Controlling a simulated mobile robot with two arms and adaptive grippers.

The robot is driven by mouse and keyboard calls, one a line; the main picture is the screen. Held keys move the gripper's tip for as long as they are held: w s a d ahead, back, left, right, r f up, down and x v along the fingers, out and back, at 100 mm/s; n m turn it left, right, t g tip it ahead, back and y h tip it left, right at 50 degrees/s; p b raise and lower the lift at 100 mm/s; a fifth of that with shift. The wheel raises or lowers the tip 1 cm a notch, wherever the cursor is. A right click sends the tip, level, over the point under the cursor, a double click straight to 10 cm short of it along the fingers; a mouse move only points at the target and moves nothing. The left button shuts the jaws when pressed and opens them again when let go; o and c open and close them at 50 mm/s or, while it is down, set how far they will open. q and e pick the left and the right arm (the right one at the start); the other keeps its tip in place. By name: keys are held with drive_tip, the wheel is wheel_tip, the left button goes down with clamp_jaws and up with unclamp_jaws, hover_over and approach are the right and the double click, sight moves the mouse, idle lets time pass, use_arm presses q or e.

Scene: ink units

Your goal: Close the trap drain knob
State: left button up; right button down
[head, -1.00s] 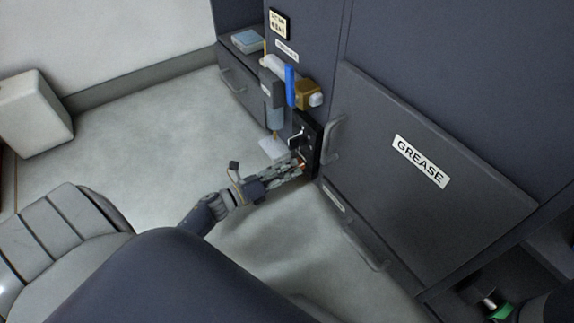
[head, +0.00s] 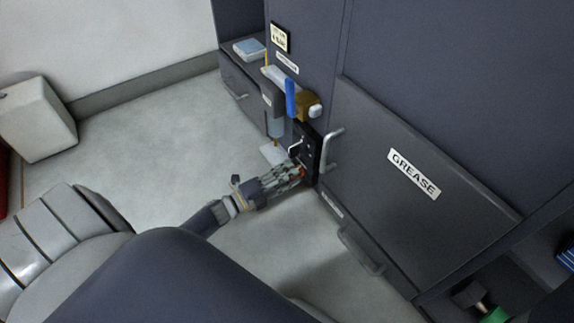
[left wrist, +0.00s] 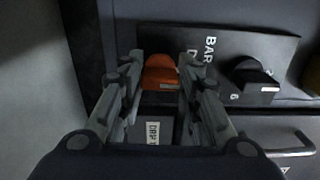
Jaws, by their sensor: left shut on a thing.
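The orange knob (left wrist: 160,72), which I take to be the trap drain knob, sits on a black panel (left wrist: 228,62) with white lettering. In the head view, a small bit of the orange knob (head: 302,171) shows at the foot of the dark cabinet. My left gripper (head: 298,172) reaches it from the left. In the left wrist view, the fingers of my left gripper (left wrist: 162,64) stand on both sides of the knob and are shut on it. The knob's exact turn against its markings is hard to read. My right gripper is not seen.
A black knob (left wrist: 252,78) sits right of the orange one. Above the panel are a blue lever (head: 290,98) and a brass fitting (head: 306,104). A metal handle (head: 329,150) sticks out close by on the right, beside the GREASE door (head: 420,215).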

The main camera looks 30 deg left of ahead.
use_arm(q)
drive_tip(key=shift+n, duration=0.3)
drive_tip(key=o, duration=1)
drive_tip(key=shift+o, duration=0.2)
drive_tip(key=v, duration=1.2)
drive_tip(key=shift+f, duration=0.1)
drive_tip(key=shift+s+a, duration=0.1)
